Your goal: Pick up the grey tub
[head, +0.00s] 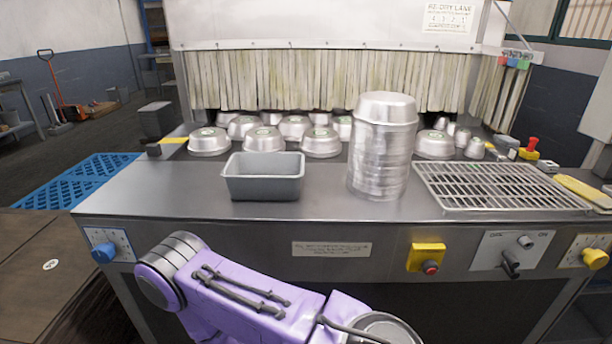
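The grey tub (263,188) stands upright on the steel counter (220,207), left of the middle, near the front edge. It is rectangular and open at the top, and its inside looks empty. One of my purple arms shows at the bottom, below and in front of the counter. No gripper shows in the head view, so nothing is seen touching the tub.
A tall stack of metal pans (380,160) stands right of the tub. Several upturned pans (265,140) sit behind it, before a strip curtain (320,80). A wire rack (500,187) lies at the right. The counter left of the tub is clear.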

